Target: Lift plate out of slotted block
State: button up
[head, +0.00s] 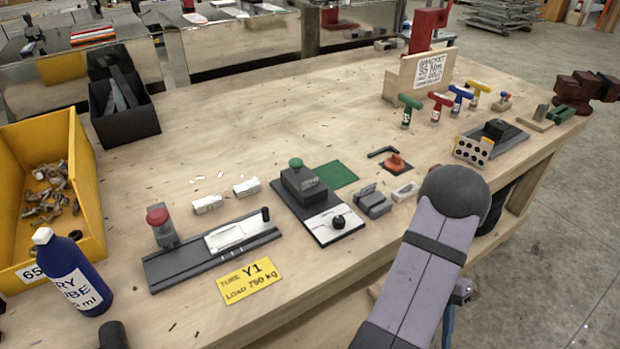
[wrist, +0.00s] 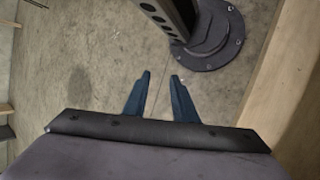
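A small pale plate with rows of dark holes (head: 473,150) stands upright at the right of the bench in the head view. It is beside a grey base with a dark block (head: 496,131). Behind it, a small grey-green plate (head: 541,112) stands up from a low wooden block (head: 534,123). I cannot tell which of these is the plate in the slotted block; no slot is clear. My gripper (wrist: 160,76) is open and empty in the wrist view, over the floor off the bench and apart from both plates. My arm hides part of the bench's front edge.
Coloured T-handles (head: 440,104) stand behind the holed plate. A red vise (head: 582,88) is at the right end. A grey fixture (head: 215,247), a black-and-white fixture (head: 318,205) and a yellow bin (head: 85,165) are further left. The bench middle is mostly clear.

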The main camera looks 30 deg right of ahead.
jog(key=s+d+r+m+g+h+p, duration=0.1)
jog(key=s+d+r+g, duration=0.15)
jog(key=r, duration=0.75)
jog(key=s+d+r+m+g+h+p, duration=0.15)
jog(key=s+r+g, duration=0.25)
jog(key=r, duration=0.6)
jog(key=w+d+r+n+h, duration=0.2)
jog(key=w+r+n+h, duration=0.1)
jog(key=w+r+n, duration=0.15)
jog(key=w+a+r+n+t+h+p, duration=0.2)
jog(key=w+a+n+h, duration=0.15)
jog(key=w+n, duration=0.8)
jog(key=w+a+r+n+t+h+p, duration=0.25)
jog(key=w+n+h, duration=0.3)
jog(key=w, duration=1.05)
jog(key=w+a+r+n+t+h, duration=0.35)
jog(key=w+a+n+t, duration=0.45)
jog(key=w+a+n, duration=0.9)
jog(key=shift+m+y, duration=0.5)
jog(key=f, duration=0.2)
jog(key=s+f+p, duration=0.1)
jog(key=f, duration=0.2)
jog(key=s+f+p, duration=0.1)
jog(key=f, duration=0.2)
jog(key=shift+d, duration=0.1)
jog(key=shift+d+f+p, duration=0.25)
jog(key=shift+d+p, duration=0.05)
jog(key=shift+d, duration=0.15)
jog(key=shift+d, duration=0.15)
